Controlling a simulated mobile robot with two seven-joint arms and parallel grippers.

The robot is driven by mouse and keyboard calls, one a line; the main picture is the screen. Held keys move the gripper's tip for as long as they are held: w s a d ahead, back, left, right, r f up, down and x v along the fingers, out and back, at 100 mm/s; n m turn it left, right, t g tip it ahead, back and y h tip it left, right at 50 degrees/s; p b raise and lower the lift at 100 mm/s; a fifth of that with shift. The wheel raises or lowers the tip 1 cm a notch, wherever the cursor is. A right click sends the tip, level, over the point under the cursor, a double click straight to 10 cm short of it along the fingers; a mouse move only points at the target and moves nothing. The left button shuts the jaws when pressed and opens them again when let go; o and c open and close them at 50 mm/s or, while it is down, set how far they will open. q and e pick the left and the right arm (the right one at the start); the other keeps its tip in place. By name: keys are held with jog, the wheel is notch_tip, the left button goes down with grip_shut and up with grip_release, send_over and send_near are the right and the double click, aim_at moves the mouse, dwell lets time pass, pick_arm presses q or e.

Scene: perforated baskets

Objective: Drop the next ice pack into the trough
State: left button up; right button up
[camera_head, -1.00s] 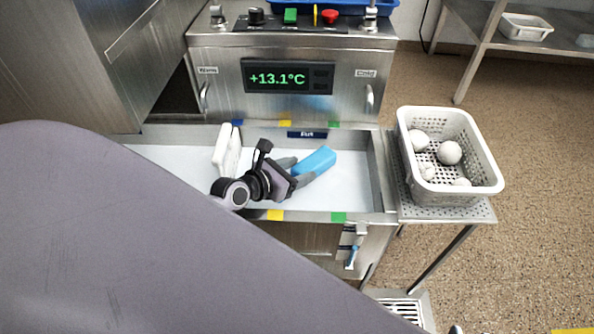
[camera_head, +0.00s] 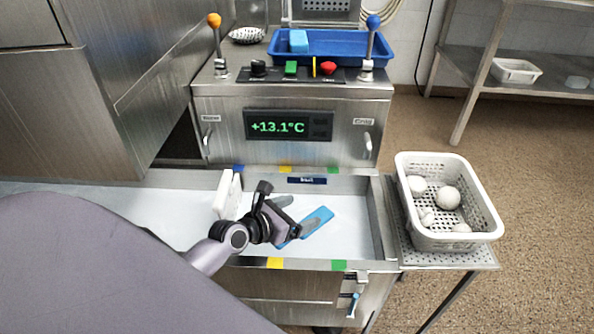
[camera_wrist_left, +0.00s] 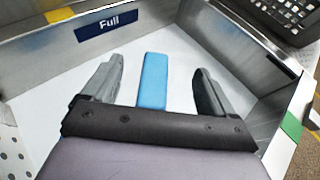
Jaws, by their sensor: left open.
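A blue ice pack (camera_head: 319,217) lies in the steel trough (camera_head: 350,264), on or in its pale contents. My left gripper (camera_head: 300,213) is over the trough, open, with its fingers around the pack's place in the picture. In the left wrist view the blue ice pack (camera_wrist_left: 153,78) shows between the two spread fingers of my left gripper (camera_wrist_left: 157,72), with a gap on each side. A second light-blue pack (camera_head: 299,41) sits in the blue tray (camera_head: 340,62) at the back. My right gripper is not in view.
A white perforated piece (camera_head: 228,195) stands in the trough left of my gripper. A perforated basket (camera_head: 480,236) with several white balls stands on a side shelf at right. Behind the trough is a control box reading +13.1°C (camera_head: 287,126), with orange and blue levers.

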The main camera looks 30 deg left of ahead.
pick_arm(q)
notch_tip(320, 180, up, 18)
jog(key=p, duration=0.8)
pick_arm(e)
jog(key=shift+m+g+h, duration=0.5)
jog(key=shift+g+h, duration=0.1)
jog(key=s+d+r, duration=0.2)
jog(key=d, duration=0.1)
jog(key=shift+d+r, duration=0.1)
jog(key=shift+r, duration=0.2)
